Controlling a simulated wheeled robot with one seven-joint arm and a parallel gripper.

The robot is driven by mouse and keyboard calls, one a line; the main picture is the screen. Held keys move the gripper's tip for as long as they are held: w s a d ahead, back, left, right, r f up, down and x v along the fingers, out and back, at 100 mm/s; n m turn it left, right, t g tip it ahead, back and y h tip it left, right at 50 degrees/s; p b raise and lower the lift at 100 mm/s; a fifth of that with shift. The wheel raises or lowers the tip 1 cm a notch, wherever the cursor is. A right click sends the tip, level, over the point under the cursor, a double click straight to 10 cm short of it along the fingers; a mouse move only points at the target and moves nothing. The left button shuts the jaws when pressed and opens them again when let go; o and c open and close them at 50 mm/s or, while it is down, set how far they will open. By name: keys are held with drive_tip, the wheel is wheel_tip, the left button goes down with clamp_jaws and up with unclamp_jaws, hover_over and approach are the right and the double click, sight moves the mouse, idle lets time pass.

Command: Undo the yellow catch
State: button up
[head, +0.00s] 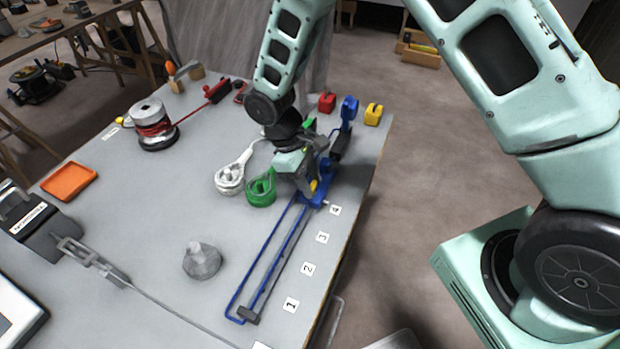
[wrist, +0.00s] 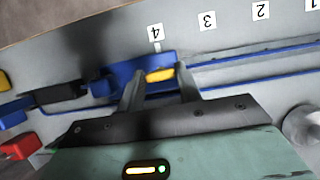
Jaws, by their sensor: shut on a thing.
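The yellow catch (wrist: 160,75) sits on a blue block (wrist: 126,74) beside the label 4. In the wrist view my gripper (wrist: 162,84) has its two fingers on either side of the catch, shut on it. In the head view my gripper (head: 309,190) reaches down to the table's right side. Only a small yellow bit of the catch (head: 314,185) shows there beside the fingers. The exact contact of the fingertips is partly hidden.
Labels 1 to 4 run along the rail (head: 308,269). A green ring-shaped part (head: 262,188) and a white one (head: 230,181) lie just left of my gripper. Red (head: 327,102) and yellow (head: 373,113) blocks stand at the far edge.

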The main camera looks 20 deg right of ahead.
idle(0.4)
drive_tip(key=o, duration=1)
drive_tip(key=shift+r, duration=0.1)
drive_tip(key=b+v, duration=0.2)
drive_tip(key=v, duration=1.5)
drive_tip(key=shift+a+r, duration=0.15)
